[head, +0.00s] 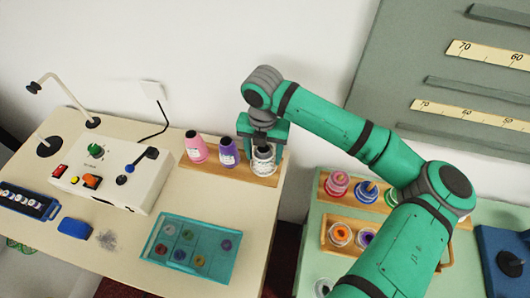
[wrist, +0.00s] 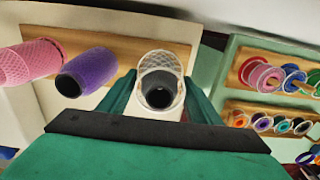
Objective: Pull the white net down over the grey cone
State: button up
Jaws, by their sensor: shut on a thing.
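The grey cone (wrist: 158,93) stands at the right end of a wooden rack, its dark open top facing the wrist camera. The white net (wrist: 160,61) shows as a pale mesh around the cone, clearest on its far side. In the head view the white net (head: 264,164) shows below my gripper (head: 262,144), which covers the cone's top. In the wrist view my gripper (wrist: 159,82) has one green finger on each side of the cone, shut on the white net. Exactly where the fingertips pinch the net is hidden.
A purple cone (head: 228,153) and a pink netted cone (head: 196,147) stand to the left on the same wooden rack (head: 240,172). A teal tray (head: 216,230) lies in front. A control box (head: 108,178) stands left. Racks of colored spools (head: 337,186) are on the right.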

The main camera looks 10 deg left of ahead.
jog(key=shift+s+a, duration=0.1)
jog(key=o, duration=1.1)
jog(key=shift+c, duration=0.2)
notch_tip(320, 180, up, 11)
jog(key=shift+f, duration=0.1)
